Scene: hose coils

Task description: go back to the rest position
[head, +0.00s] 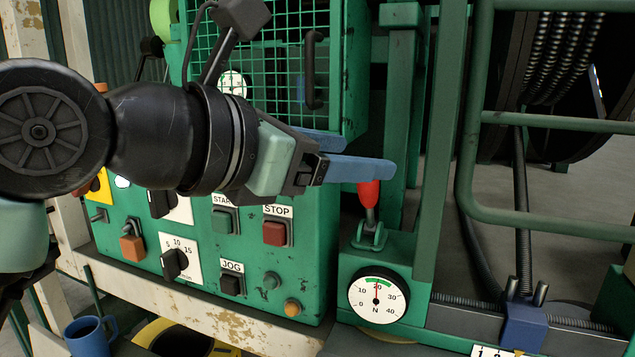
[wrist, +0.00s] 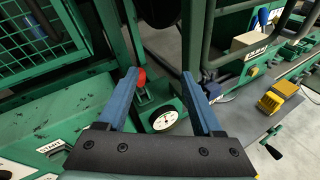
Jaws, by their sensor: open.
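My gripper (head: 372,158) is open, with two blue fingers. In the head view it reaches right, in front of the green control box and the mesh guard. A lever with a red knob (head: 369,193) stands just below the fingertips. In the wrist view the red knob (wrist: 140,77) shows beside the tip of the left finger, and I cannot tell whether they touch. The fingers of my gripper (wrist: 165,80) are spread wide, with nothing held between them.
A force dial (head: 377,297) is on the green block below the lever. The control box (head: 319,240) carries buttons and knobs. A green tube frame (head: 468,150) and a hose reel (head: 600,110) are at right. A blue mug (head: 88,338) is at bottom left.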

